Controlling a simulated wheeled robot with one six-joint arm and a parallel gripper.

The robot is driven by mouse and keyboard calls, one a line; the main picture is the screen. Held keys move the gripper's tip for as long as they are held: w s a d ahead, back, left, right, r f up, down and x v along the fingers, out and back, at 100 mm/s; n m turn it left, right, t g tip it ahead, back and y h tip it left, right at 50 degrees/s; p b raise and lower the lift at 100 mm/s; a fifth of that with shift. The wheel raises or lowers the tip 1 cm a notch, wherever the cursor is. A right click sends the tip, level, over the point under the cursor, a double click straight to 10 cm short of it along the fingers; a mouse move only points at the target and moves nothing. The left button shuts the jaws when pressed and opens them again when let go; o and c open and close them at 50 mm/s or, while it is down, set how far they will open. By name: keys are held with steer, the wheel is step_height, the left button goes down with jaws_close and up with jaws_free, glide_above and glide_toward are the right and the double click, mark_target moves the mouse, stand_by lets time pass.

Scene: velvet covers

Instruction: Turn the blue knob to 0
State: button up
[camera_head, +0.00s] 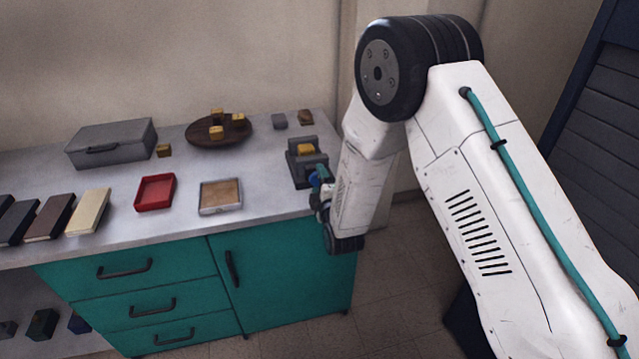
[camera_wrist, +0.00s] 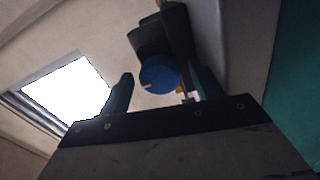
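The blue knob (camera_wrist: 160,72) is on the front of a dark grey device (camera_wrist: 174,30) in the wrist view. A small yellow mark shows near the knob's lower left edge. No numbers can be read. In the head view the device (camera_head: 301,174) stands at the counter's right end, and the knob is a small blue patch (camera_head: 315,181) partly hidden by my gripper (camera_head: 319,196). In the wrist view my gripper (camera_wrist: 164,76) is open, with one finger on each side of the knob. Gaps show between the fingers and the knob, and it looks untouched.
A yellow block (camera_head: 305,149) sits on the device. A red tray (camera_head: 155,192), a framed square tray (camera_head: 220,196), a round brown board (camera_head: 219,132) with several yellow blocks, and a grey case (camera_head: 111,143) stand on the counter. Teal drawers (camera_head: 150,288) are below.

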steer(key=shift+s, duration=0.1)
steer(key=v, duration=0.7)
steer(key=shift+s, duration=0.35)
steer(key=shift+d, duration=0.15)
step_height(320, 180, down, 9)
steer(key=s+m+g+h, duration=0.1)
steer(key=s+m+g, duration=0.2)
steer(key=g, duration=0.2)
steer(key=s+d+r+m+g+h, duration=0.1)
steer(key=s+d+m+g+h, duration=0.1)
steer(key=s+d+m+g, duration=0.25)
steer(key=s+d+r+m+g, duration=0.2)
steer(key=s+d+r+m, duration=0.2)
steer(key=s+d+r, duration=0.3)
steer(key=s+d+r+m+g+h, duration=0.1)
steer(key=s+d+r+m+g, duration=0.1)
steer(key=s+d+r+m, duration=0.2)
steer(key=s+d+r+m+g+h, duration=0.1)
steer(key=s+d+r+m, duration=0.3)
steer(key=s+d+r, duration=0.6)
steer(key=s+r+g, duration=0.1)
steer(key=s+r, duration=0.6)
steer(key=r, duration=0.5)
steer(key=shift+s, duration=0.4)
